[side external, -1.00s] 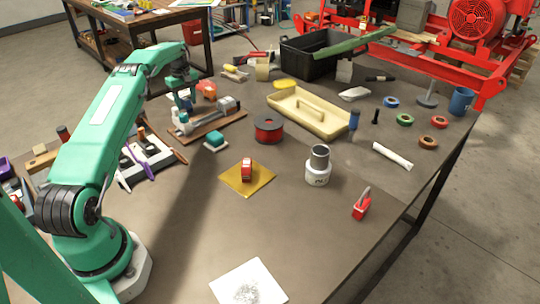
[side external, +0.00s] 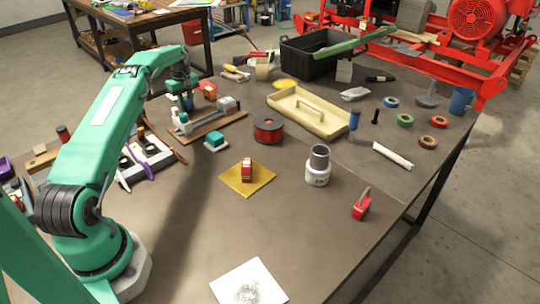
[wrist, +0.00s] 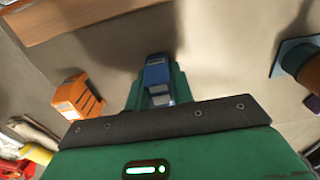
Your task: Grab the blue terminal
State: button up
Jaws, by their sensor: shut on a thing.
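The blue terminal (wrist: 158,76) is a small blue block with a pale grey part, seen in the wrist view. My gripper (wrist: 155,92) is shut on it, with green fingers on both sides of the block. In the side external view my gripper (side external: 186,102) is at the back left of the table, by the wooden board (side external: 222,127) with grey fittings. The blue terminal is too small and covered there to make out clearly.
An orange terminal-like block (wrist: 76,97) lies left of my gripper in the wrist view. A teal block on a pale base (side external: 215,142), a red-and-black spool (side external: 268,130) and a cream tray (side external: 309,116) stand to the right.

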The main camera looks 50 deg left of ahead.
aim_at(186, 99)
jog(key=shift+r, duration=0.2)
grip_shut()
jog(key=shift+r, duration=1.8)
jog(key=shift+d+r, duration=0.15)
jog(key=w+d+r, duration=0.2)
jog(key=d+r, duration=0.4)
jog(key=d, duration=0.5)
jog(key=shift+w+r, duration=0.3)
jog(key=shift+r, duration=0.1)
jog(key=shift+d, duration=0.1)
